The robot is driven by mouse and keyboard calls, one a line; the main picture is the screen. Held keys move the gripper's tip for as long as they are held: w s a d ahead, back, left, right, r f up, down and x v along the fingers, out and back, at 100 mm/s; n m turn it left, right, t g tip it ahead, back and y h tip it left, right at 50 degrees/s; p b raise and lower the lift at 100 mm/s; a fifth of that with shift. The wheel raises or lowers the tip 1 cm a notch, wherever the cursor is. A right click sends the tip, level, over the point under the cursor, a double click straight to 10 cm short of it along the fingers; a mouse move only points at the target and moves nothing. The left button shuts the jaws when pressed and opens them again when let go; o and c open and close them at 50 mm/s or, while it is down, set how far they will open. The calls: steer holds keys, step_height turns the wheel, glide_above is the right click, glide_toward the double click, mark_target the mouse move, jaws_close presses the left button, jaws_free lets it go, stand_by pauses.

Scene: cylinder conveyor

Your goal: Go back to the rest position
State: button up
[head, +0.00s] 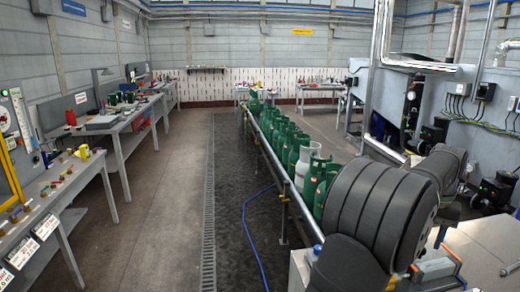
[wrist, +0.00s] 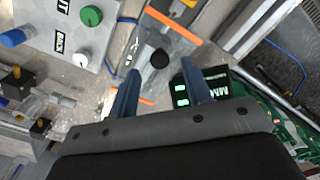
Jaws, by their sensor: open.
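My gripper (wrist: 160,75) shows in the wrist view with its two blue-grey fingers apart and nothing between them. Beyond the fingers are a black round knob (wrist: 160,58) on a grey plate with orange edges and a dark box with green lit displays (wrist: 205,90). In the head view my dark arm fills the lower right, and the gripper's fingertips cannot be made out there. A row of green gas cylinders (head: 268,122) stands on the conveyor (head: 262,150), with one whitish-grey cylinder (head: 306,165) among them near the front.
Workbenches (head: 118,122) with tools line the left wall. A blue hose (head: 246,215) lies on the floor beside the conveyor. Grey machinery with pipes and cables (head: 455,90) stands at the right. The wrist view shows a panel with green and blue knobs (wrist: 91,16). The left aisle floor is clear.

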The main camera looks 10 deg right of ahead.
steer(key=f, duration=0.3)
steer(key=shift+a, duration=0.3)
steer(key=a, duration=1.6)
step_height(320, 180, up, 17)
steer(key=shift+r, duration=0.2)
steer(key=shift+f, duration=0.1)
step_height(320, 180, down, 16)
steer(key=shift+d+f, duration=0.25)
steer(key=shift+d, duration=0.9)
steer(key=shift+d+f, duration=0.25)
steer(key=shift+d, duration=0.9)
